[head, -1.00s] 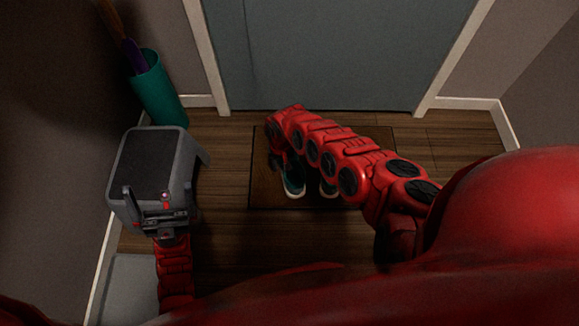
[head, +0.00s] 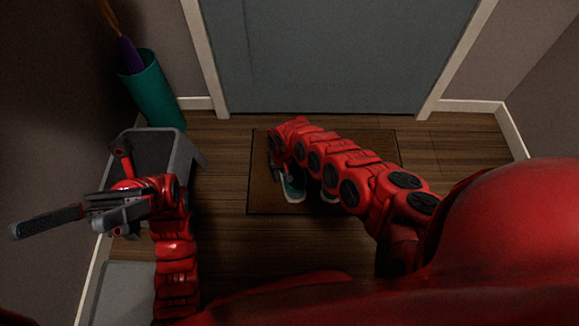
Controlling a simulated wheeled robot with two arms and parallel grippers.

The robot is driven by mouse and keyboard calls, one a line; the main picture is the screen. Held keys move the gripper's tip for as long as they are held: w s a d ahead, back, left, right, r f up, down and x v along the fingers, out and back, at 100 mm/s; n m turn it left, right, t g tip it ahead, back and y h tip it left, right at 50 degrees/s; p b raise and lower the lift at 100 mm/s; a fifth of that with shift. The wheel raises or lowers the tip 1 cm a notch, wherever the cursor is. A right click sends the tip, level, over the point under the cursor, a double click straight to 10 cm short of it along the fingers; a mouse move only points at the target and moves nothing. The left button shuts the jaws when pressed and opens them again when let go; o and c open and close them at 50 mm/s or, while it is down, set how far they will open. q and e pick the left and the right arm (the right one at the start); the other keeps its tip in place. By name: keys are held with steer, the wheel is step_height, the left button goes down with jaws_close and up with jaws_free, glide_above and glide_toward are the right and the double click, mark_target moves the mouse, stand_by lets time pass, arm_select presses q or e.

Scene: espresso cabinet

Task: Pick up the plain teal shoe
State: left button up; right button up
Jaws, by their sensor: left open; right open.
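A teal shoe with a pale sole (head: 293,193) sits on the brown doormat, mostly covered by my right arm. A second shoe (head: 330,194) shows as a small strip just right of it. I cannot tell which is plain. My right gripper (head: 284,172) points down at the left shoe; only a bit of it shows below the red wrist, and its fingertips are hidden. I cannot tell whether it touches the shoe. My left gripper (head: 92,208) is open and empty, turned left over the grey stool's front-left side.
The doormat (head: 262,195) lies before the closed grey-blue door (head: 340,55). A grey stool (head: 183,150) stands at the left, with a teal umbrella stand (head: 155,95) behind it. Wood floor (head: 460,135) is clear right of the mat.

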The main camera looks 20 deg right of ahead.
jaws_close()
stand_by(1.4)
